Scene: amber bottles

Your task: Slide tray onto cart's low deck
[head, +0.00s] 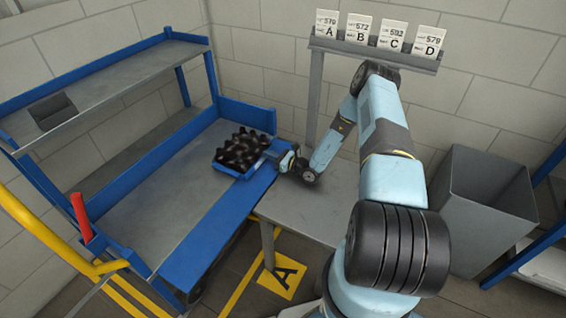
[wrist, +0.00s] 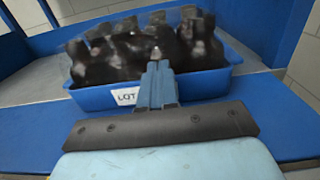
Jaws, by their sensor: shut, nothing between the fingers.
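The blue tray (head: 233,165) holds several dark bottles (head: 243,149). It sits on the grey low deck (head: 170,190) of the blue cart, near the deck's right end. The bottles (wrist: 120,52) look blurred there. My gripper (head: 274,151) is at the tray's right side. In the wrist view my gripper (wrist: 159,70) has its fingers together and empty, against or just before the tray's near wall; contact is hard to tell.
The cart's upper shelf (head: 110,80) overhangs the back of the deck. A grey table (head: 305,212) adjoins the cart's right edge. A grey bin (head: 483,210) stands at right. A rack with cards A to D (head: 380,55) is behind. The deck left of the tray is clear.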

